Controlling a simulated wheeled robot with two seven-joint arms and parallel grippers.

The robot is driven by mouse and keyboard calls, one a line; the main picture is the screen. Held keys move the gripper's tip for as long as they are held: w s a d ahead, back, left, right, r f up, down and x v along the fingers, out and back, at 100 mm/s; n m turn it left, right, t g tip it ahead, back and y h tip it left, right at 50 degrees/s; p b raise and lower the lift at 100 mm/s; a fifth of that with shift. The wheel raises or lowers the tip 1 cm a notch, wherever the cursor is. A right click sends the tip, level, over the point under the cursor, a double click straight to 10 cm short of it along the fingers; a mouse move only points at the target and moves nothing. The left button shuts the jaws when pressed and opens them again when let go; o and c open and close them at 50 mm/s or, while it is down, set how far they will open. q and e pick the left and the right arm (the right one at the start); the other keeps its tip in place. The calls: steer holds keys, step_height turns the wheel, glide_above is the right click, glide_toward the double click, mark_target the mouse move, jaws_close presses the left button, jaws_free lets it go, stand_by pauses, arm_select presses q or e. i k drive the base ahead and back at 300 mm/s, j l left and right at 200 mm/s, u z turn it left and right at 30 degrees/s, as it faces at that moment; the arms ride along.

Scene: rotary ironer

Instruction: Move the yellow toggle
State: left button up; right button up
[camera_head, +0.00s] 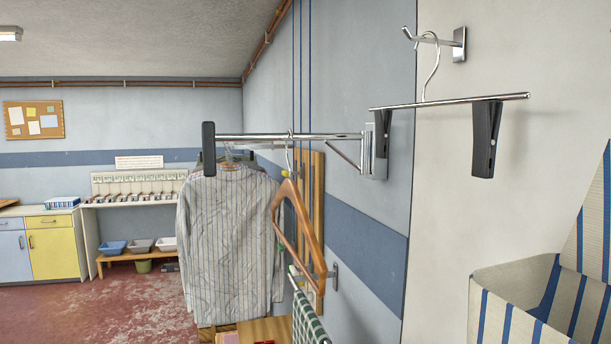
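No yellow toggle can be made out in the head view. Neither my left nor my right gripper is in view.
A metal rail (285,136) with a dark end cap juts from the wall, holding a striped shirt (228,240) and wooden hanger (300,230). A clip hanger (450,101) hangs from a hook at right, above a striped fabric bin (510,285). A yellow-doored cabinet (55,253) stands far left.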

mark_target(285, 173)
steer(key=i+j+z, duration=0.25)
steer(key=z, duration=0.2)
steer(key=i+j+z, duration=0.2)
steer(key=j+z, duration=0.3)
steer(key=l, duration=0.1)
